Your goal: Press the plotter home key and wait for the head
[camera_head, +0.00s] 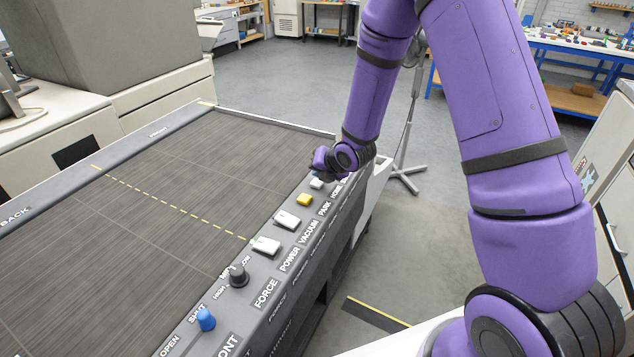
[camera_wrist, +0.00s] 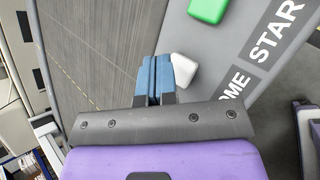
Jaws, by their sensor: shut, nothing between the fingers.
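The plotter has a dark flat bed (camera_head: 150,190) with a grey control strip along its near right edge. The white home key (camera_head: 317,183) is near the far end of the strip. In the wrist view the home key (camera_wrist: 184,70) sits beside the partly hidden HOME label, just right of my fingertips. My gripper (camera_head: 323,164) is over this end of the strip. Its blue fingers (camera_wrist: 154,75) are shut and empty, close to the key and partly overlapping it in view. I cannot tell if they touch it. I cannot make out the plotter head.
A green key (camera_wrist: 207,10) by the START label lies beyond the home key. A yellow park key (camera_head: 304,200), white vacuum key (camera_head: 287,220), white power key (camera_head: 265,246), black knob (camera_head: 238,275) and blue knob (camera_head: 206,319) line the strip. Open floor lies beyond.

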